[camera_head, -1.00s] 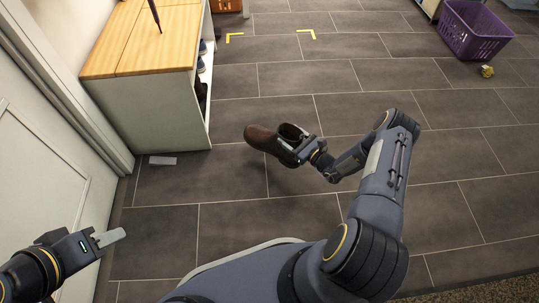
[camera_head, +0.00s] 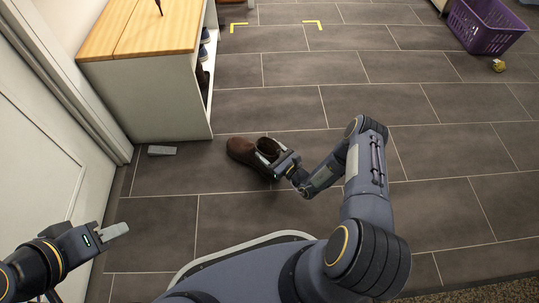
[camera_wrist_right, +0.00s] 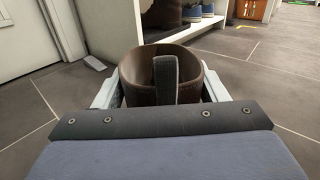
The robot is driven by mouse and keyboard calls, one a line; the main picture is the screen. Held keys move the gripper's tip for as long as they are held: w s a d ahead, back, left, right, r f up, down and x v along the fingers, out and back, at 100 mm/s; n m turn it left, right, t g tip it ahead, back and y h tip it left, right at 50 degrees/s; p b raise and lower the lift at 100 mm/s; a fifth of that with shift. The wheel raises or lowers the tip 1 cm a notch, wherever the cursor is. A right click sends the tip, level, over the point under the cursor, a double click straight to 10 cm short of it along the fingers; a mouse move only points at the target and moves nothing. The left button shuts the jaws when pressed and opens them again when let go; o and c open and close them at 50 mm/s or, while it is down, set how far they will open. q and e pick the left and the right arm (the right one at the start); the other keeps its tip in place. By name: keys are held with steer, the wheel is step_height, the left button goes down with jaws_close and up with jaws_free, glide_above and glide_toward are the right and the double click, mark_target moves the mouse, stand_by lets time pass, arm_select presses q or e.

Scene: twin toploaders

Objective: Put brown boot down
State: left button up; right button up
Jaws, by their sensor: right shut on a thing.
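The brown boot (camera_head: 241,149) is in the head view, just right of the shoe bench, with its toe pointing left and up in the picture. My right gripper (camera_head: 272,158) is shut on its collar. In the right wrist view the boot's open top (camera_wrist_right: 150,72) and dark pull tab (camera_wrist_right: 165,78) show between the two light fingers. The sole is low, at or near the floor; I cannot tell whether it touches. My left gripper (camera_head: 115,232) is at the lower left, away from the boot, and its finger gap is hidden.
The wooden-topped white shoe bench (camera_head: 150,100) holds blue shoes (camera_wrist_right: 207,10) and brown footwear. A small grey block (camera_head: 162,150) lies by its base. Tiled floor right of the boot is clear.

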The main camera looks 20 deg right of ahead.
steer(key=shift+f, duration=0.7)
steer(key=shift+r, duration=0.1)
steer(key=o, duration=1.9)
steer(key=shift+f, duration=0.25)
steer(key=shift+c, duration=0.2)
